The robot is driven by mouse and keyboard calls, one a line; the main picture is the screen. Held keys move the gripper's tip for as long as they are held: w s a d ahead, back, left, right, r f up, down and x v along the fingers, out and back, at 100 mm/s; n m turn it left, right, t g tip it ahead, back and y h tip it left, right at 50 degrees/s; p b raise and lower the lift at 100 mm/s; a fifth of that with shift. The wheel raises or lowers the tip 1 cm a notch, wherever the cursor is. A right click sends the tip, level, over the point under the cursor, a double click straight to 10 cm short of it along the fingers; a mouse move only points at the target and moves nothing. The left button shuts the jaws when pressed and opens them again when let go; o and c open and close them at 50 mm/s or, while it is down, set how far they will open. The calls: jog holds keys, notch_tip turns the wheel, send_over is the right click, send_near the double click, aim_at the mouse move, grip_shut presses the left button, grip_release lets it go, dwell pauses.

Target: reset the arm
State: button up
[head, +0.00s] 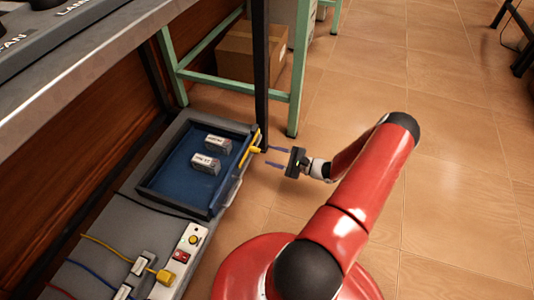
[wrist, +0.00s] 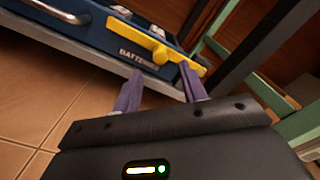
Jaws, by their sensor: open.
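My gripper (head: 277,157) is open and empty in the head view, to the right of the blue drawer. Its two purple fingers point left toward the drawer's yellow handle (head: 252,150) and stand apart from it. My red arm reaches up from the lower middle. In the wrist view, my gripper (wrist: 160,92) shows two spread fingers with nothing between them. Beyond them is the yellow handle (wrist: 145,42) on a blue front marked with letters that look like "BATTERIES".
The open blue drawer (head: 174,178) holds two small labelled boxes (head: 206,163). A power strip (head: 180,255) with cables lies in front. A green-legged table (head: 297,70) and a cardboard box (head: 250,55) stand behind.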

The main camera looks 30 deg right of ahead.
dwell(0.5)
jog(key=s+a+r+n+g+h+p, duration=0.15)
jog(key=a+r+n+g, duration=0.3)
jog(key=r, duration=0.45)
jog(key=s+a+r+n+g+p, duration=0.1)
jog(key=a+r+n+g+p, duration=0.1)
jog(key=a+r+n+g, duration=0.5)
jog(key=s+a+r+n+g+h+p, duration=0.15)
jog(key=a+r, duration=0.25)
jog(key=r, duration=0.7)
jog(key=s+a+r+n+t+h+p, duration=0.2)
jog(key=s+a+r+n+h+p, duration=0.1)
jog(key=s+r, duration=0.5)
jog(key=s+a+r+n+t+h+p, duration=0.2)
jog(key=s+r, duration=0.6)
jog(key=r, duration=0.6)
jog(key=shift+s+a+r+n+h+p, duration=0.3)
jog(key=shift+a+n+h+p, duration=0.25)
jog(key=shift+n+h, duration=0.7)
jog(key=shift+m+h, duration=0.25)
